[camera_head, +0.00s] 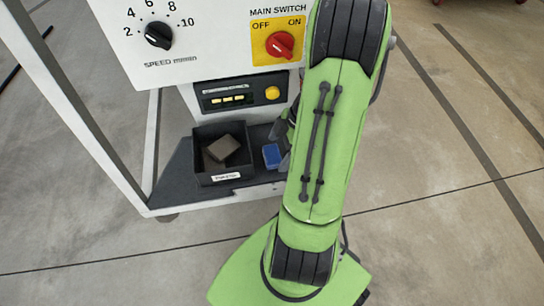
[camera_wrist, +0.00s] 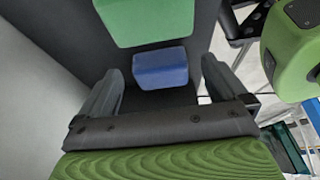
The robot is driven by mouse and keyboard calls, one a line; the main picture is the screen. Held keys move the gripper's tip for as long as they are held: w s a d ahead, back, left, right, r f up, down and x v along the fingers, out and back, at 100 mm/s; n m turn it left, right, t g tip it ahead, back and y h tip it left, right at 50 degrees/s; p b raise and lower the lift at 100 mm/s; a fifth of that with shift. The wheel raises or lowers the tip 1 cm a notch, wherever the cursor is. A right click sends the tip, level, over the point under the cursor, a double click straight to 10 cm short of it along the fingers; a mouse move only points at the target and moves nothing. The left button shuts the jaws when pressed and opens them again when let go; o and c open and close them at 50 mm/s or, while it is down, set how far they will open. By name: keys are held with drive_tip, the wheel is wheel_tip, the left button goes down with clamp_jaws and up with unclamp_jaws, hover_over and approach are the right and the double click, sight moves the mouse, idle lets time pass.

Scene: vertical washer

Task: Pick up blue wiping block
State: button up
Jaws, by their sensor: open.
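The blue wiping block (camera_head: 271,156) lies on the dark shelf of the machine, just right of a black bin. In the wrist view the blue block (camera_wrist: 161,68) shows ahead of my gripper (camera_wrist: 158,78), between the lines of its two fingers. The fingers are spread apart with nothing held. I cannot tell how deep the block sits relative to the fingertips. A larger green block (camera_wrist: 148,20) shows just beyond the blue one. In the head view my green arm hides most of the gripper and the shelf's right part.
The black bin (camera_head: 219,180) holds brown-grey blocks (camera_head: 222,148). Above the shelf are a panel with a yellow button (camera_head: 272,92), a red main switch (camera_head: 280,45) and a black speed knob (camera_head: 158,35). A white frame post (camera_head: 75,110) stands left. Open floor lies to the right.

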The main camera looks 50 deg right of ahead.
drive_tip(key=shift+w+a+f+b, duration=0.2)
drive_tip(key=shift+w+a+f, duration=0.1)
drive_tip(key=shift+a, duration=0.15)
drive_tip(key=shift+w+a+f+b, duration=0.2)
drive_tip(key=shift+a+f, duration=0.1)
drive_tip(key=shift+a, duration=0.1)
drive_tip(key=c, duration=1.1)
drive_tip(key=shift+o, duration=0.2)
drive_tip(key=shift+r, duration=0.15)
